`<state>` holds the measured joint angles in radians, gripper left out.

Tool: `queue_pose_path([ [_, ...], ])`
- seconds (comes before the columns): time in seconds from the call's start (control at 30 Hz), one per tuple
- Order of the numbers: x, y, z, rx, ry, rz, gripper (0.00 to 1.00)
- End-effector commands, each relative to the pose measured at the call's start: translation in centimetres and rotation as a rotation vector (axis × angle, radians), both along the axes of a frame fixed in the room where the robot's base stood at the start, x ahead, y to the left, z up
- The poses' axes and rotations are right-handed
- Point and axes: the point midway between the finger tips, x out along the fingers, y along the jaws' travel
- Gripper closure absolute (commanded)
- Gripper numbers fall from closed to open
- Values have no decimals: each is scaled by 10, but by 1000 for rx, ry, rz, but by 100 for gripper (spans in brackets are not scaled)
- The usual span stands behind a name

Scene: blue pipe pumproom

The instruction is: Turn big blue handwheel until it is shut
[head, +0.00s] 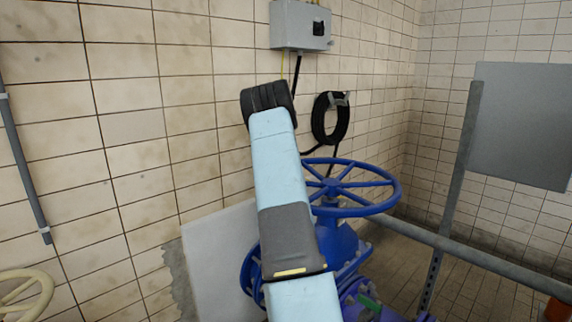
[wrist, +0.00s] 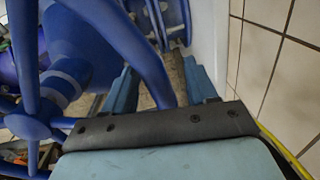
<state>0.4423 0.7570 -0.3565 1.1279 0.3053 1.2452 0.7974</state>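The big blue handwheel (head: 388,188) lies roughly level on top of a blue valve body (head: 335,240), right of the middle in the head view. My arm covers its left side there, and my gripper is hidden. In the wrist view, my gripper (wrist: 158,70) has its two light blue fingers spread apart. The handwheel's rim (wrist: 143,55) runs down between them to the dark palm, nearer the left finger. Gaps show beside the rim, so the fingers do not clamp it. The wheel's hub and spokes are at the left of that view. Whether the rim touches a finger or the palm is unclear.
A tiled wall (head: 190,110) stands close behind and left of the wheel. A grey box (head: 300,25) and a coiled black hose (head: 330,118) hang on it. A grey rail (head: 465,255) and post-mounted panel (head: 522,125) stand right.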

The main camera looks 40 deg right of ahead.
Motion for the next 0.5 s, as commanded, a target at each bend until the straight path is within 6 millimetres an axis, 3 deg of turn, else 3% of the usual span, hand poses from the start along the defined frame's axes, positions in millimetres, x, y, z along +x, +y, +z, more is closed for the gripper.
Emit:
queue_pose_path([
  [0.27,-3,-2,0,-1,5,-3,43],
  [0.5,-4,-3,27,-3,3,-2,43],
])
